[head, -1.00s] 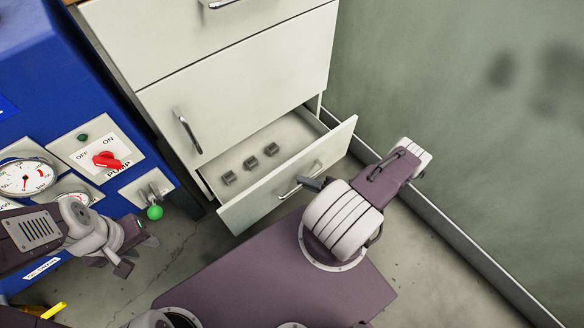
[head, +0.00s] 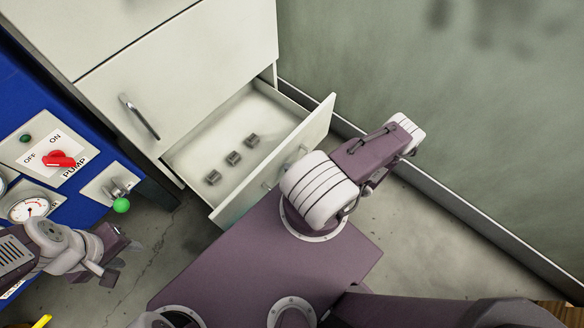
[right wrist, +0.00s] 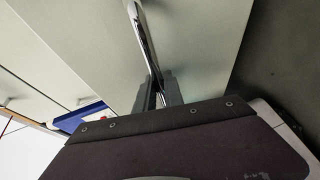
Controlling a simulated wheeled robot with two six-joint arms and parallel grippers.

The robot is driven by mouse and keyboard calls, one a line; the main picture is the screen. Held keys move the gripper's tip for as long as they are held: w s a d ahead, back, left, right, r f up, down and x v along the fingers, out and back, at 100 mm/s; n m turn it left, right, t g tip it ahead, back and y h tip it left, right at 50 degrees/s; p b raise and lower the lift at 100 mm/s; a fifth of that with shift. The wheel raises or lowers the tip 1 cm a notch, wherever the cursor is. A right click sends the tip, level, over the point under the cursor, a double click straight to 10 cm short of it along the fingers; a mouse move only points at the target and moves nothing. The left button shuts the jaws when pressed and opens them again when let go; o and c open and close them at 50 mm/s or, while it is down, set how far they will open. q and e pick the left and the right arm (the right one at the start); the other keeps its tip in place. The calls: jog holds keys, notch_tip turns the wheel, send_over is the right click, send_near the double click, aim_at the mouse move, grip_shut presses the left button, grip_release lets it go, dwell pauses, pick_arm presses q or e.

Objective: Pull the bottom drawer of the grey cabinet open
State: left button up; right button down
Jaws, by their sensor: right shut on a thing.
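The bottom drawer (head: 204,161) of the grey cabinet (head: 190,70) stands well open, and its inside shows in the head view. Three small metal blocks (head: 233,158) lie in a row on its floor. My right gripper (right wrist: 160,92) is shut on the drawer's bar handle (right wrist: 143,40) in the right wrist view. In the head view my right arm hides most of this grip; only part of the handle (head: 268,185) shows. My left gripper (head: 119,261) is at the lower left, away from the drawer, with its fingers apart and nothing visible between them.
A blue pump panel (head: 75,120) with a red switch (head: 59,159), a gauge (head: 29,209) and a green knob (head: 121,205) stands left of the cabinet. A green-grey wall (head: 430,110) is close on the right. Bare concrete floor (head: 165,245) lies before the drawer.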

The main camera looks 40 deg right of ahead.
jog(key=c, duration=1.5)
grip_release()
jog(key=shift+o, duration=0.2)
jog(key=p+v, duration=0.1)
jog(key=v, duration=0.8)
jog(key=shift+p, duration=0.4)
jog(key=shift+d, duration=0.1)
